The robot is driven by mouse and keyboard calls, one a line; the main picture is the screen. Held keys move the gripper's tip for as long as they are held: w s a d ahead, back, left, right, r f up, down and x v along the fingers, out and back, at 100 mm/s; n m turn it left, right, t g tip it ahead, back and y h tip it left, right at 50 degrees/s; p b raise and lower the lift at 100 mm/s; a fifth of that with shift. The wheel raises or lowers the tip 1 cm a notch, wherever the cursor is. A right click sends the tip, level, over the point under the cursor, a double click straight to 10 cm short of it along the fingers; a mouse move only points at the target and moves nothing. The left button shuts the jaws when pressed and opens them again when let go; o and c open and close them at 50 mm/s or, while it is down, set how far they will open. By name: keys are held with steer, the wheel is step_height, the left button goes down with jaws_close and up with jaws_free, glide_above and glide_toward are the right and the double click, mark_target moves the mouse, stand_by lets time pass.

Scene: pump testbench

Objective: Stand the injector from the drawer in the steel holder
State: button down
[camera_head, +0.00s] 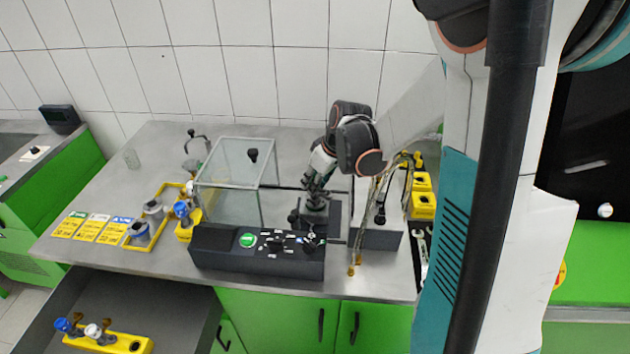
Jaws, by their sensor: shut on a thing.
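My gripper (316,193) points down inside the right part of the test bench, behind the black control panel. It is shut on a small dark thing; the view is too small and crowded to tell whether it is the injector. The drawer (180,308) at the bottom left is open. In it lies a yellow rack (122,343) with a blue-topped injector (64,326) and a white-topped injector (93,331) at its left end. A dark hole shows at the rack's right end. I cannot clearly pick out the steel holder; my gripper and the panel hide part of that area.
A glass enclosure (228,184) stands left of my gripper, behind the control panel (255,255). Yellow trays (140,243) with parts and coloured cards (90,228) lie to the left. Brass pipes (368,225), yellow blocks (423,206) and a wrench (422,250) are on the right.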

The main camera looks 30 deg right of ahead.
steer(key=shift+f, duration=0.35)
stand_by(0.3)
steer(key=c, duration=1.2)
jaws_free()
steer(key=shift+r, duration=0.1)
steer(key=shift+r+p, duration=2.2)
steer(key=shift+r, duration=1.3)
steer(key=s+a+r+m+t+h+b, duration=0.1)
steer(key=s+a+r+b, duration=0.4)
steer(key=s+a, duration=0.4)
steer(key=s+a+m+b, duration=0.1)
steer(key=s, duration=0.3)
steer(key=s+m+t+b, duration=0.1)
steer(key=s, duration=0.3)
steer(key=s+a+f+m+t+b, duration=0.1)
steer(key=s, duration=0.3)
steer(key=shift+a+h, duration=0.3)
steer(key=shift+h, duration=0.1)
